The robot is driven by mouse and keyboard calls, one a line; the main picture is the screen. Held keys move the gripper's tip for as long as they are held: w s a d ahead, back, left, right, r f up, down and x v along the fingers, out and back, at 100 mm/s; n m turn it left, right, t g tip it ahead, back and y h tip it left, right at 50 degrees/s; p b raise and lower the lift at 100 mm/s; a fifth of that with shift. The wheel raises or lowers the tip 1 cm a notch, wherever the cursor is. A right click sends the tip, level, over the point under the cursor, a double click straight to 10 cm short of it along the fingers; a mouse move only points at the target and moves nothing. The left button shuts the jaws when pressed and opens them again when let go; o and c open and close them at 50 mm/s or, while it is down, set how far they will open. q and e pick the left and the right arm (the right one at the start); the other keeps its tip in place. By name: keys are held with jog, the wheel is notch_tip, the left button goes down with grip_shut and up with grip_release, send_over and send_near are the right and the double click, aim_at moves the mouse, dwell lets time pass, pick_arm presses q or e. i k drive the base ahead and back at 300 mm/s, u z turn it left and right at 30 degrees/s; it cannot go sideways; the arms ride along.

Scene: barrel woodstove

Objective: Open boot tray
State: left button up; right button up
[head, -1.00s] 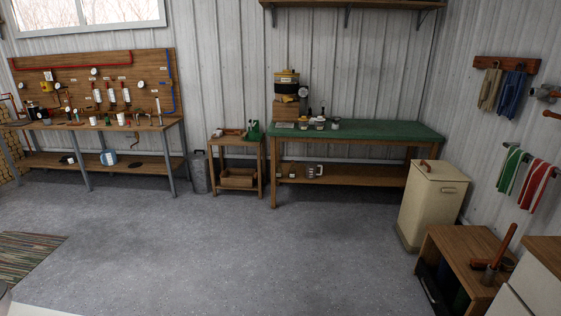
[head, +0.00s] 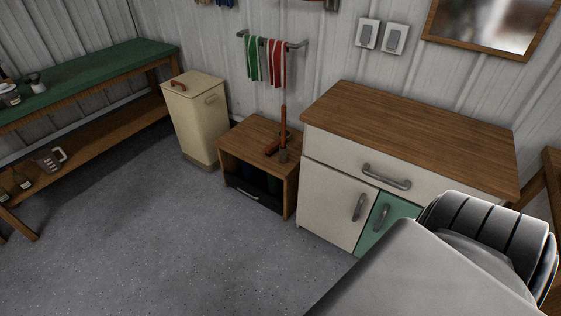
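A low wooden bench box (head: 262,138) stands against the wall in the middle of the head view. A dark tray (head: 255,200) with a pale bar handle on its front sits low inside the box's open front. It looks pushed in, with its front about level with the box's front edge. Dark shapes stand behind the tray front in the shadow, too dim to make out. Neither of my grippers shows; only a grey and black part of my arm fills the lower right.
A cream bin (head: 197,118) stands left of the box. A wood-topped cabinet (head: 410,135) with a drawer and doors stands right of it. A red-brown handled tool (head: 281,135) stands on the box. The floor (head: 180,240) in front is clear.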

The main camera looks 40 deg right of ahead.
aim_at(258, 191)
jog(key=z, duration=1.1)
jog(key=i, duration=0.95)
jog(key=z, duration=0.85)
